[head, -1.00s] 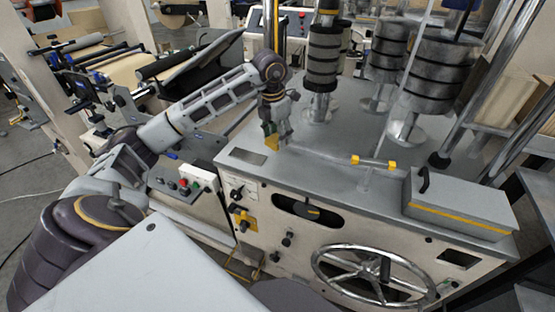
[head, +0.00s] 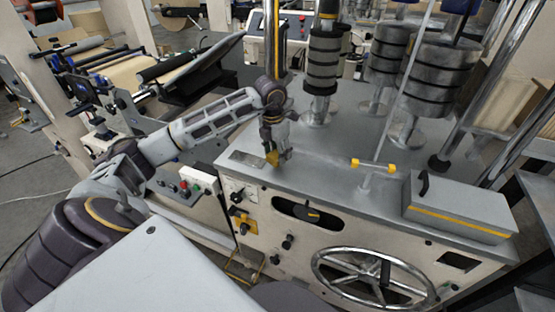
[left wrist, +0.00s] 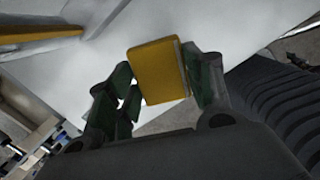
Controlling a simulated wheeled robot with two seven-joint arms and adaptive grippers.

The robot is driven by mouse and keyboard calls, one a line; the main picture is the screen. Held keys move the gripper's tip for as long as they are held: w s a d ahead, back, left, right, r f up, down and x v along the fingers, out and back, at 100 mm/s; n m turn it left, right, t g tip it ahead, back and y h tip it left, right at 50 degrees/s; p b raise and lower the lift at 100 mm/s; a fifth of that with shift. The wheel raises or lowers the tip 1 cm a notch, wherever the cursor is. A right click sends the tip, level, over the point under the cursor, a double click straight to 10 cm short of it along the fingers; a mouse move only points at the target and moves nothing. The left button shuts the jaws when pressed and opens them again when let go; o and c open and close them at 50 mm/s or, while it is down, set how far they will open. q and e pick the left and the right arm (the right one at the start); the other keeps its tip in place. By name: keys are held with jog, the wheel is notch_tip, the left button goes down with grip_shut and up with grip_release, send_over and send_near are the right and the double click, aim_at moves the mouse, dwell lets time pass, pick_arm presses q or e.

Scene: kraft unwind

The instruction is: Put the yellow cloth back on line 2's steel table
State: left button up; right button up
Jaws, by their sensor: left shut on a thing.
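The yellow cloth (left wrist: 158,71) shows as a small folded block between the fingers of my left gripper (left wrist: 160,85) in the left wrist view. The gripper is shut on the cloth. I cannot tell whether the cloth touches the steel top. My right gripper is not in view.
Stacked dark rollers (head: 322,75) on posts stand behind the gripper. A yellow-ended bar (head: 373,164) and a grey box (head: 458,205) are to the right on the top. A handwheel (head: 372,275) is on the front face. Clear steel lies between gripper and bar.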

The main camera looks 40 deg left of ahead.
aim_at(277, 154)
pick_arm(q)
jog(key=shift+f, duration=1.75)
jog(key=shift+f, duration=0.1)
jog(key=o, duration=0.9)
jog(key=shift+s+a+r, duration=0.1)
jog(key=shift+s+r, duration=0.15)
jog(key=shift+r, duration=1.8)
jog(key=shift+s+d+r, duration=0.1)
jog(key=shift+s+r, duration=0.15)
jog(key=shift+r, duration=1.75)
jog(key=shift+s+a+r, duration=0.1)
jog(key=shift+s+r, duration=0.15)
jog(key=shift+r, duration=1.8)
